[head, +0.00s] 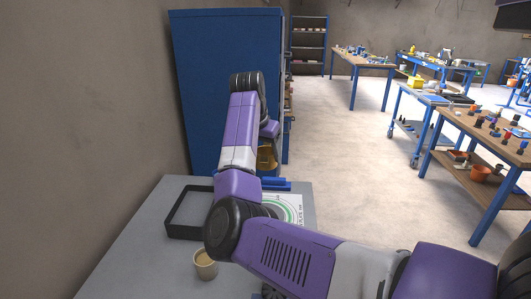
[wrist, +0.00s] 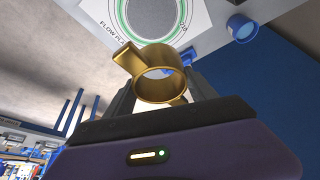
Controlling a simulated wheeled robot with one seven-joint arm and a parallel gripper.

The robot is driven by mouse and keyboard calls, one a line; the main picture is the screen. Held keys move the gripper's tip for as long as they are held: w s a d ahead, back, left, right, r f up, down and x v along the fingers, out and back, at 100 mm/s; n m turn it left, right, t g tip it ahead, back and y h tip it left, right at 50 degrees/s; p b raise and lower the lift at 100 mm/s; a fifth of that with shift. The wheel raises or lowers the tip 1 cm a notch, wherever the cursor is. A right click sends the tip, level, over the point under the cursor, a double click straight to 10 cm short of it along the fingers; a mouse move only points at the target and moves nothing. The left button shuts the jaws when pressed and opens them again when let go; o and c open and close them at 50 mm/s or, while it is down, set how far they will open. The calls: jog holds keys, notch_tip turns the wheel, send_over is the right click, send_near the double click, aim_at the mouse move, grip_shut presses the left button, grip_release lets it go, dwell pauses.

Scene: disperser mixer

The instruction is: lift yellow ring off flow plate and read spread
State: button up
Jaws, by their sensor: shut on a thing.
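The yellow ring (wrist: 152,58), gold in colour with a flat tab on one side, is between the fingers of my gripper (wrist: 160,88) in the wrist view. My gripper is shut on it. In the head view the ring (head: 265,158) shows beyond my arm, above the far part of the grey table. The flow plate (head: 287,206) is a white sheet with a green circle, partly hidden by my arm. In the wrist view the flow plate (wrist: 195,17) shows a grey round patch (wrist: 153,14) inside the green circle, cut by the frame edge. The ring is apart from the plate.
A black open frame (head: 186,222) and a beige cup (head: 205,264) are on the grey table (head: 140,243). Blue items (head: 276,184) lie at its far edge. A blue cup (wrist: 242,28) shows beside the plate. A tall blue cabinet (head: 212,85) stands behind.

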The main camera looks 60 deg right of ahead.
notch_tip(320, 180, up, 3)
jog(key=p, duration=0.3)
jog(key=shift+r, duration=0.15)
jog(key=shift+s, duration=0.1)
dwell(0.7)
